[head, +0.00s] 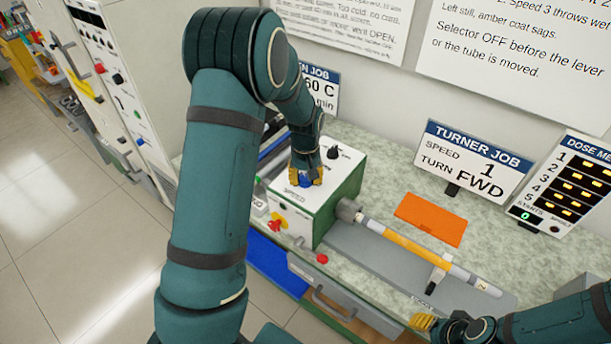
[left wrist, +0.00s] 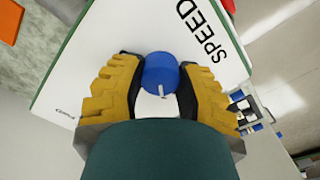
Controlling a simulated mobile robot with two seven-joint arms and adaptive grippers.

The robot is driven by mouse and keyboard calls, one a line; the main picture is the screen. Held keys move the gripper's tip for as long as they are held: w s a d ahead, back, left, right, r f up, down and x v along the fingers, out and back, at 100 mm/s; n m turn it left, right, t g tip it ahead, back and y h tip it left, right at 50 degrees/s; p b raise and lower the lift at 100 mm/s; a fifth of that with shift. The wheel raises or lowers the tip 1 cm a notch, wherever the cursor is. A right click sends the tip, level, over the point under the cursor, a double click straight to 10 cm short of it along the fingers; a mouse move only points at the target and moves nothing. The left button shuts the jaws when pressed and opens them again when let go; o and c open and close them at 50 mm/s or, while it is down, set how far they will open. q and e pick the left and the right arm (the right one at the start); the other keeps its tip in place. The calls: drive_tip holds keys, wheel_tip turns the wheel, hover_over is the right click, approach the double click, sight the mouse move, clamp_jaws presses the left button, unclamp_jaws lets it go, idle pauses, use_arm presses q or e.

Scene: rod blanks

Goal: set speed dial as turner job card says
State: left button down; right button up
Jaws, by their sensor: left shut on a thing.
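The speed dial is a blue knob (left wrist: 161,74) on the white top of the turner box (head: 342,190), beside the printed word SPEED. My left gripper (left wrist: 160,88) points down at the box with its yellow fingers shut on the knob's sides. In the head view the left gripper (head: 306,178) hides most of the dial, and I cannot read its setting. The turner job card (head: 474,161) stands on the bench and reads SPEED 1, TURN FWD. My right gripper (head: 425,322) shows only in part at the lower right, away from the box.
A black knob (head: 333,153) sits on the box top behind my left gripper. A rod (head: 410,246) runs right from the box's chuck to a support. An orange sheet (head: 430,219) lies behind it. A dose display (head: 568,185) stands far right.

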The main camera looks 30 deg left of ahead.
sight(305, 178)
use_arm(q)
drive_tip(key=shift+n, duration=0.6)
drive_tip(key=c, duration=0.5)
unclamp_jaws()
drive_tip(key=shift+c, duration=0.2)
wheel_tip(305, 178, up, 12)
idle(0.5)
